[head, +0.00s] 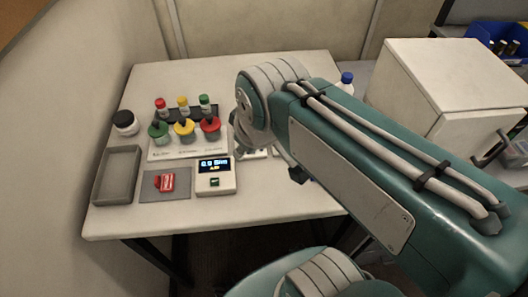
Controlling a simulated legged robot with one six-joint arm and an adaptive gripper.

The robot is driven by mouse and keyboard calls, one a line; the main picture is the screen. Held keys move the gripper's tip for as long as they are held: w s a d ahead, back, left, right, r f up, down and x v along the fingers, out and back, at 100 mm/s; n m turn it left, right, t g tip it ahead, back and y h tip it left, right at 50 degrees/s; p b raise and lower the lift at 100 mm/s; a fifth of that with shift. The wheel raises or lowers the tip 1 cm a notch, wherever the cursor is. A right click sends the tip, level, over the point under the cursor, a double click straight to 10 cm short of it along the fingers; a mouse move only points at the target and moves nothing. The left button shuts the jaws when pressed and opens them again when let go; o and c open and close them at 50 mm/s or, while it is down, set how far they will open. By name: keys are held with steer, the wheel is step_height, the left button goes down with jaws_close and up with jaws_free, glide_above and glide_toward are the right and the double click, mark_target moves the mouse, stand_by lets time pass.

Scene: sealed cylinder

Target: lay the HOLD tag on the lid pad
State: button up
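A small red tag (165,182) with pale marks lies on a dark grey mat (179,192) at the table's front left. It is probably the HOLD tag, but its lettering is too small to read. I cannot make out a lid pad for certain. My teal and grey arm crosses the right half of the head view, its elbow over the table's right part. My gripper is hidden behind the arm, so I cannot see its fingers or whether it holds anything. The tag is clear of the visible arm.
On the white table (120,220) stand a grey tray (118,176), a display device (215,177), a black-lidded jar (125,122) and several colour-capped containers (184,129). A blue-capped bottle (346,83) and a white cabinet (440,85) are right. Pale objects are partly hidden behind my arm.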

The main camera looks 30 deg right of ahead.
steer(key=s+m, duration=0.1)
steer(key=s+d+m, duration=0.1)
steer(key=m, duration=0.1)
steer(key=d+f+m, duration=0.1)
steer(key=shift+s+m+t, duration=0.3)
steer(key=shift+s+t, duration=0.1)
